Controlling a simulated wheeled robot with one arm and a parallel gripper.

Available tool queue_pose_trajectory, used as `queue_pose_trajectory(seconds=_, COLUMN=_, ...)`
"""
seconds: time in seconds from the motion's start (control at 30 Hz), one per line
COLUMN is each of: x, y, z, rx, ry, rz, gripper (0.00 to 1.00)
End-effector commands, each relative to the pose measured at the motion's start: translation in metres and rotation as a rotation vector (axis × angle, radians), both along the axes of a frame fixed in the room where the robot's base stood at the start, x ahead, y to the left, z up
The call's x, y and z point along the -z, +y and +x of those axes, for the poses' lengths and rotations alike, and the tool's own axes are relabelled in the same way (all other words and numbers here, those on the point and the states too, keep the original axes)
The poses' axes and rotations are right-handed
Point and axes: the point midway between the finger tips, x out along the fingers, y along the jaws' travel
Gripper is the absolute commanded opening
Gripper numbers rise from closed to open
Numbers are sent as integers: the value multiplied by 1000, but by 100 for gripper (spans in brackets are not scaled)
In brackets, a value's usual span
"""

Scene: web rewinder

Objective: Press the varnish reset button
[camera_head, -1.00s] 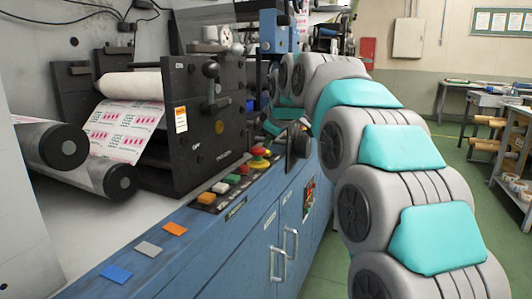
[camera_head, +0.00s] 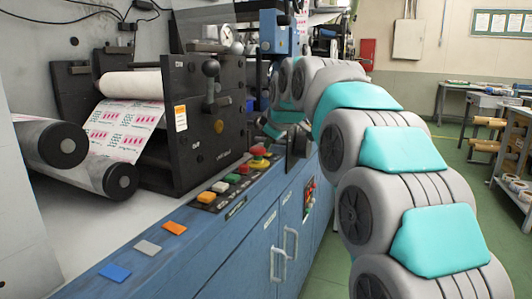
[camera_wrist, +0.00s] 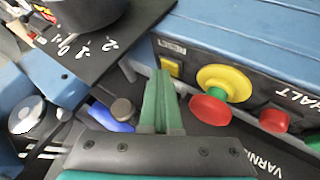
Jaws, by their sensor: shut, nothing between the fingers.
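My gripper (camera_wrist: 160,76) has its green fingers together with nothing between them. It is over the control panel in the wrist view, left of a red mushroom button with a yellow collar (camera_wrist: 226,82). A blue button (camera_wrist: 108,119) and a grey round knob (camera_wrist: 123,110) lie left of the fingers, the blue one partly hidden. A label starting "VARN" (camera_wrist: 262,165) shows at lower right. In the head view my gripper (camera_head: 271,130) is small, just beyond the mushroom button (camera_head: 259,161).
A yellow square button (camera_wrist: 172,67) and a red button (camera_wrist: 274,121) flank the mushroom button. A black dial plate (camera_wrist: 105,45) with a large knob stands close at upper left. The rewinder's black side plate (camera_head: 205,130) rises beside the panel.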

Motion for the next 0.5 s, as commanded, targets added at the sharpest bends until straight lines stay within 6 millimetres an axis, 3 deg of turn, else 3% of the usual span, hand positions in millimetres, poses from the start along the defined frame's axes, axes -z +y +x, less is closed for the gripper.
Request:
queue_pose_trajectory(seconds=0.27, x=0, y=0, z=0, rx=0, ry=1, rz=-1, gripper=0)
queue_pose_trajectory(seconds=0.5, x=-12, y=0, z=0, rx=0, ry=0, rz=0, gripper=0)
